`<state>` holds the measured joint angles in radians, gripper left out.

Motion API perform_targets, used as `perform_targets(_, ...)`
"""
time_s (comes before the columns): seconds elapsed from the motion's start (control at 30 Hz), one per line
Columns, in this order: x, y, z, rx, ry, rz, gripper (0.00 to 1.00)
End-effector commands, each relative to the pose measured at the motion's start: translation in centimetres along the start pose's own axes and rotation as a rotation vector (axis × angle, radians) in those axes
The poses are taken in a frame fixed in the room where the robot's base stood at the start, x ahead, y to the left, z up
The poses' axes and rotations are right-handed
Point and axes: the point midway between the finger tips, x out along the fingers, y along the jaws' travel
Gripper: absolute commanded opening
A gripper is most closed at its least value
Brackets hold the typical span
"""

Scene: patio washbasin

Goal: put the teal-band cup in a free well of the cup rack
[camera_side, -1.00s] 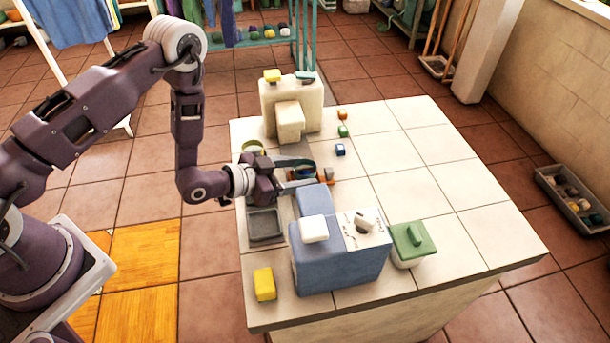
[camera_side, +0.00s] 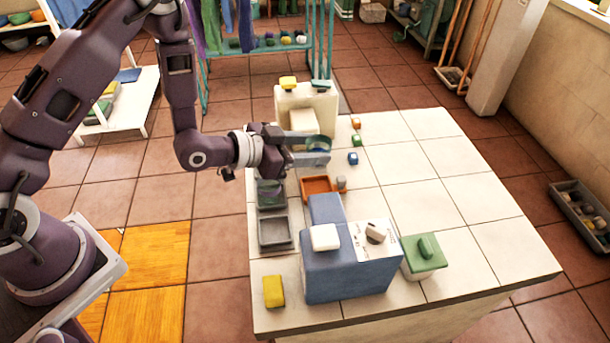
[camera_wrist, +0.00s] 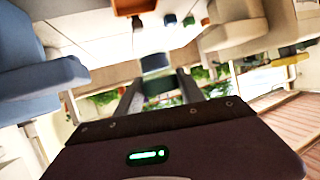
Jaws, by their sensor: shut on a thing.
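My gripper (camera_side: 312,152) is shut on the teal-band cup (camera_side: 319,143) and holds it above the counter, in front of the cream block. In the wrist view the cup (camera_wrist: 154,64) sits between my two fingertips (camera_wrist: 156,74). The dark grey cup rack (camera_side: 290,243) lies along the counter's left edge. Its near well (camera_side: 274,231) looks empty. A see-through cup with a greenish band (camera_side: 269,187) appears to stand in the well behind, partly hidden by my gripper.
An orange tray (camera_side: 317,185) with a small grey thing beside it lies below my gripper. A blue dispenser-like block (camera_side: 345,265) and green-lidded box (camera_side: 424,257) stand nearer. Small coloured blocks lie near the cream block (camera_side: 305,103). The counter's right side is clear.

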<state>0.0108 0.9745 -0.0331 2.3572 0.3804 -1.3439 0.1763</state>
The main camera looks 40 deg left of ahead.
Motion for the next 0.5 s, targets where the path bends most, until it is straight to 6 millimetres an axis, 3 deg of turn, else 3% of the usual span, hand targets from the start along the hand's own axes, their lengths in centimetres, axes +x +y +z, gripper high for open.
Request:
perform_targets(0.2,-2.2,-0.5,-5.4,0.004,0.009,-0.003,0.00)
perform_targets(0.37,-3.6,1.1,-5.3,0.072,0.014,0.168,0.00)
perform_targets(0.5,-5.9,2.4,-4.6,0.139,0.025,0.331,0.00)
